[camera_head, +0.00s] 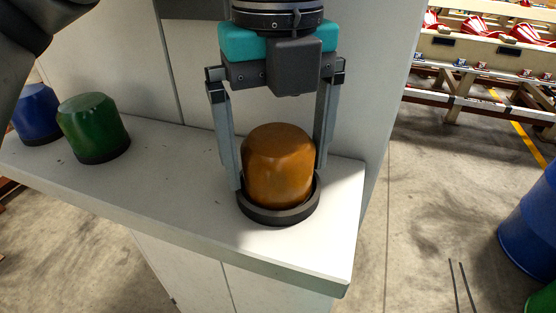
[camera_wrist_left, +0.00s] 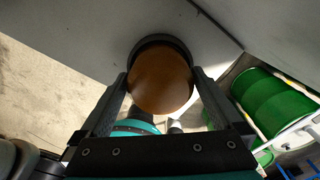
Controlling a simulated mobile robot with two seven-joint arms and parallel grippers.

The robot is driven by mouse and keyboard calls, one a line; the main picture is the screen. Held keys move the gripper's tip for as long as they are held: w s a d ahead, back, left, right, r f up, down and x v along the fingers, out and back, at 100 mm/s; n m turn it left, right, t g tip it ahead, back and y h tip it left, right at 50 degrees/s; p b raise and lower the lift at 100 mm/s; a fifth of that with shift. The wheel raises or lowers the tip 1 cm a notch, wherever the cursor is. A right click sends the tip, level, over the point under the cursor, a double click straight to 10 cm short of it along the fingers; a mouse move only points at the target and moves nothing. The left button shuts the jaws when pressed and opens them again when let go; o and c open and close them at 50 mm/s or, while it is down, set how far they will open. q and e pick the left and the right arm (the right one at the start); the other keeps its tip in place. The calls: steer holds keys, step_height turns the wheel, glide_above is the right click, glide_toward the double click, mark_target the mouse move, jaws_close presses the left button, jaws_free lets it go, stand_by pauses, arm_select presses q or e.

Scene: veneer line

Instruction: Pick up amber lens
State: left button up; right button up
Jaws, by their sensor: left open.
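The amber lens (camera_head: 278,165) is an orange-brown dome standing upright in a dark ring (camera_head: 278,214) at the right end of a pale shelf. My left gripper (camera_head: 279,178) points down over it, open, with one finger on each side of the lens. In the left wrist view the lens (camera_wrist_left: 160,80) sits between the two fingers (camera_wrist_left: 161,82), with the dark ring behind it. Whether the fingers touch the lens I cannot tell. My right gripper is not in view.
A green lens (camera_head: 92,127) and a blue lens (camera_head: 38,113) stand at the left of the shelf (camera_head: 180,185). A pale cabinet wall (camera_head: 130,50) rises behind. A blue drum (camera_head: 532,225) stands on the floor at the right. The shelf between the green and amber lenses is clear.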

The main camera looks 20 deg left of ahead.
arm_select(q)
steer(key=c, duration=1.1)
steer(key=shift+c, duration=0.2)
steer(key=shift+r, duration=0.2)
